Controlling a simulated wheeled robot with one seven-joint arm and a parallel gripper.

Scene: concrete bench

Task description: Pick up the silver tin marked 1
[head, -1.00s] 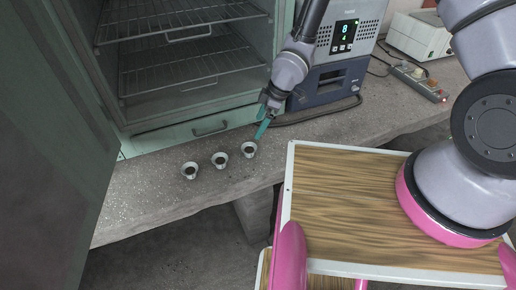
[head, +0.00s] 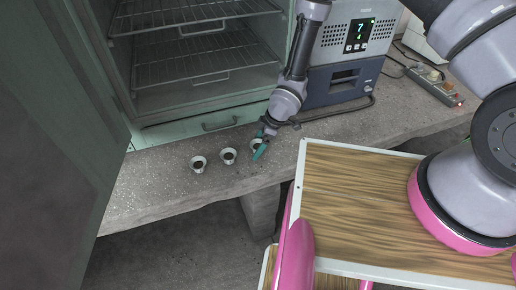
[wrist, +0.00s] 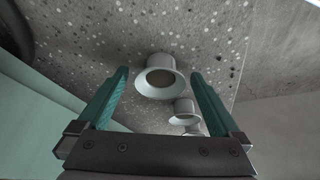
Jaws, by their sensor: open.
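Three small silver tins with dark insides stand in a row on the concrete bench: a left tin (head: 198,166), a middle tin (head: 229,156) and a right tin (head: 253,144). No number can be read on any of them. My gripper (head: 261,149) is open at the right tin, its teal fingers partly hiding it. In the wrist view, the nearest tin (wrist: 160,79) shows between the two fingers and a little beyond, with a gap on each side. The other two tins (wrist: 184,109) (wrist: 193,129) line up behind it, partly hidden.
A green cabinet (head: 205,124) with wire racks stands open behind the tins, its door (head: 60,120) at left. A grey-blue device (head: 335,84) with a lit display and a power strip (head: 434,86) stand to the right. Bare bench (head: 150,195) lies left of the tins.

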